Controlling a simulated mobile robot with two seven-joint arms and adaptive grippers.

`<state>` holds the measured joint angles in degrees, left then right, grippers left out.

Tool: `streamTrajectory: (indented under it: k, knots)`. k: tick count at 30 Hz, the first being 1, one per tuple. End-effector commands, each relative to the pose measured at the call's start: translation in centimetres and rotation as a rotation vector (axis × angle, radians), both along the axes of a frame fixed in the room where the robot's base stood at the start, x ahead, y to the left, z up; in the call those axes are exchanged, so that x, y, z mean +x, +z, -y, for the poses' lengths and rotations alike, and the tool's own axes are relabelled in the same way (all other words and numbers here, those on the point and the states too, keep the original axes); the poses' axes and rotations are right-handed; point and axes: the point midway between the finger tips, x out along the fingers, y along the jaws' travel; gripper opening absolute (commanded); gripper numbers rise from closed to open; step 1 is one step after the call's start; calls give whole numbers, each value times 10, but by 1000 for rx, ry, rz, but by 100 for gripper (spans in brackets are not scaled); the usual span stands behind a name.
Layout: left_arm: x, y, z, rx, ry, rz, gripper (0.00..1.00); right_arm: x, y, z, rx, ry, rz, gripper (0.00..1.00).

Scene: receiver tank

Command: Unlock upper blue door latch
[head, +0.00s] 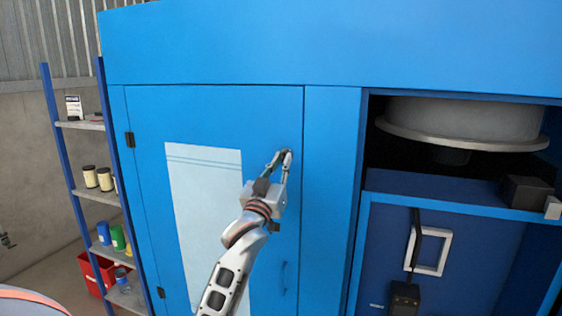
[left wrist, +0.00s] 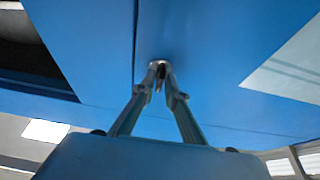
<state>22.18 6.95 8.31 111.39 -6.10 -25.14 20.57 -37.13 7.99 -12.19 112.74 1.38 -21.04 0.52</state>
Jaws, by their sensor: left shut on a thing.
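The tall blue door (head: 145,120) has a pale panel, dark hinges on its left side and a blue handle (head: 283,278) low on its right side. My left gripper (head: 283,153) is at the door's upper right edge, near the seam. In the left wrist view its fingertips (left wrist: 160,75) are closed together around a small metallic latch (left wrist: 158,65) on the blue surface. The fingers hide most of the latch, so I cannot tell which way it is turned. A small dark piece (head: 274,227) shows on the door edge below. My right gripper is not in view.
A shelf rack (head: 95,195) with jars and bottles stands left of the cabinet, with a red bin (head: 97,272) low down. To the right is an open bay with a round grey tank (head: 460,120), above a dark blue panel with a white frame (head: 431,252).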

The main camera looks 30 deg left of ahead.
Motion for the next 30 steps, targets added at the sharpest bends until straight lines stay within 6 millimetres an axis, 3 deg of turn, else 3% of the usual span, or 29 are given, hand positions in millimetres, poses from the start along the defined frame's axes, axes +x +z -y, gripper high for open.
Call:
streamTrajectory:
  k: [10, 11, 12, 23, 30]
  knots:
    - [0, 1, 0, -2, -1, 3, 0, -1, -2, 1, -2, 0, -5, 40]
    - [0, 1, 0, -2, -1, 3, 17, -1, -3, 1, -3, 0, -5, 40]
    - [0, 1, 0, -2, -1, 3, 23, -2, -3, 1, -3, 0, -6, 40]
    - [-2, 0, 1, -2, -1, 1, 23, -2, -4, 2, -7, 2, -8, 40]
    - [-30, -14, 7, -2, 0, 0, 23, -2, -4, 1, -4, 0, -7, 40]
